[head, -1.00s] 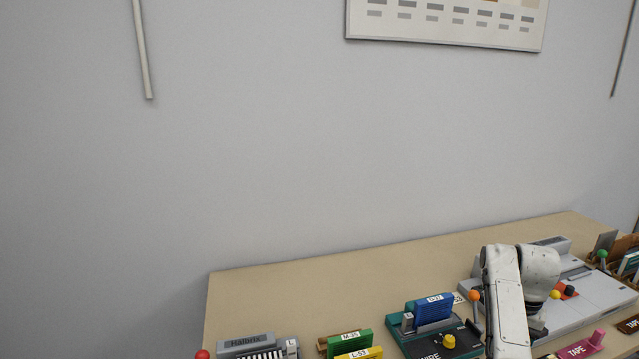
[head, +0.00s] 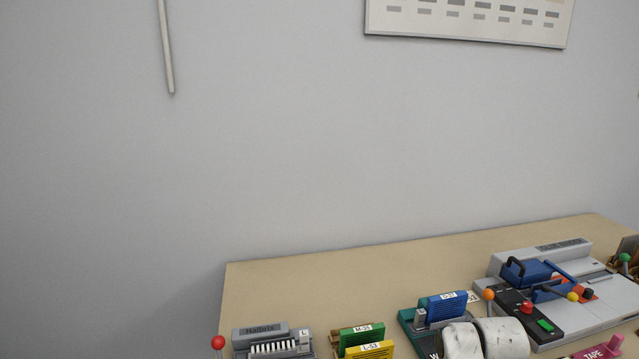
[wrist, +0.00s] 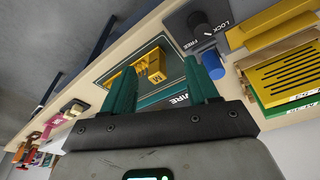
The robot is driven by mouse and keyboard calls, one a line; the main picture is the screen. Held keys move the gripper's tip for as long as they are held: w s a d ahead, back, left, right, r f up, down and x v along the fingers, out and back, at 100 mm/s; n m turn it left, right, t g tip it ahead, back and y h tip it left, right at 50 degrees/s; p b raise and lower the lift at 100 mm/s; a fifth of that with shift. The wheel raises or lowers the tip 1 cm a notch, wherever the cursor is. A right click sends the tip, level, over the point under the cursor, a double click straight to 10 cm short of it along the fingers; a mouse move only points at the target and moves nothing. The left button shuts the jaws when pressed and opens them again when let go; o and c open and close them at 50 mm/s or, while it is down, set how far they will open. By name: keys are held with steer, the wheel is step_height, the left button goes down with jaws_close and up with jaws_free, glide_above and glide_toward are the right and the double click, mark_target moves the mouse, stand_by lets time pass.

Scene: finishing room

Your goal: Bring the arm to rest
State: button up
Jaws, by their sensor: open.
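My gripper (wrist: 163,88) shows in the wrist view with its two teal fingers apart and nothing between them. Beyond the fingers is the teal wire machine (wrist: 100,75) with a yellow part marked M (wrist: 144,70). In the head view my white arm is low at the bottom edge, in front of the wire machine (head: 406,318), which holds a blue block marked D-23 (head: 447,307). The gripper itself is out of the head view. Whether the fingers touch anything is not clear.
On the beige table (head: 330,270) stand a grey Halbfix machine (head: 262,335), green (head: 362,336) and yellow (head: 364,350) blocks, a large grey machine with a blue handle (head: 540,280) and a pink tape piece (head: 604,350). The table's back left is clear.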

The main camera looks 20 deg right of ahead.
steer(key=s+a+n+t+y, duration=0.1)
steer(key=s+a+n, duration=0.2)
steer(key=a, duration=0.4)
steer(key=s+a+r+n+t, duration=0.1)
steer(key=s+a+n, duration=0.15)
steer(key=a, duration=0.45)
steer(key=s+a+n+t+y, duration=0.1)
steer(key=s+a+n, duration=0.25)
steer(key=a, duration=0.35)
steer(key=s+d+f+m+g+b, duration=0.1)
steer(key=s+f+m+g+b, duration=0.1)
steer(key=s+f, duration=0.7)
steer(key=shift+s+d+g+h+b, duration=0.15)
steer(key=shift+s+g+h+b, duration=0.15)
steer(key=shift+s+g+b, duration=0.5)
